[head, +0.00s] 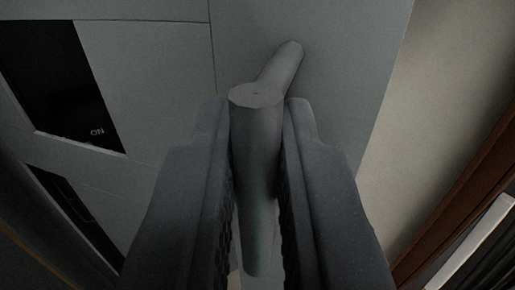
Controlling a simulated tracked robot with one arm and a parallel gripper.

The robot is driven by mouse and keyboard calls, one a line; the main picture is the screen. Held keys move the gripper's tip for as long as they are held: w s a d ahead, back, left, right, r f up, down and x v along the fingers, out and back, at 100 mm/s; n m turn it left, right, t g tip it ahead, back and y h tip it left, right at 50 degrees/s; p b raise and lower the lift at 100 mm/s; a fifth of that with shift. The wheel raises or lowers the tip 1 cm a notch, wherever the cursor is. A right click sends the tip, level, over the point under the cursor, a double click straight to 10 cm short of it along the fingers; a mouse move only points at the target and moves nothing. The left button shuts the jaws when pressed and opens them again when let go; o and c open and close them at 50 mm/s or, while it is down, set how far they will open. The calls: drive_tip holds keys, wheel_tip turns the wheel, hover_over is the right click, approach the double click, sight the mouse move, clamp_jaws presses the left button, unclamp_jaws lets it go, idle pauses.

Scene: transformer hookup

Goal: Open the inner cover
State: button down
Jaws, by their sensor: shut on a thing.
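A grey panel, the inner cover (345,70), fills the upper middle of the head view. A grey cylindrical handle (256,125) stands out from it on a short round stem (285,62). My gripper (258,165) has one dark finger on each side of the handle bar and is shut on it. The lower end of the bar shows between the ribbed finger pads. I cannot tell whether the cover stands open.
At the left are dark rectangular openings in grey panels, the upper one (60,80) marked "ON". At the right is a beige surface (450,90), with a brown edge (465,200) and a pale strip (465,245) below it.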

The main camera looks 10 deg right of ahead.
drive_tip(key=shift+s+a, duration=0.25)
drive_tip(key=shift+s, duration=0.05)
drive_tip(key=c, duration=1.6)
unclamp_jaws()
drive_tip(key=shift+s, duration=0.15)
drive_tip(key=b+v, duration=0.1)
drive_tip(key=v, duration=1)
drive_tip(key=shift+s, duration=0.4)
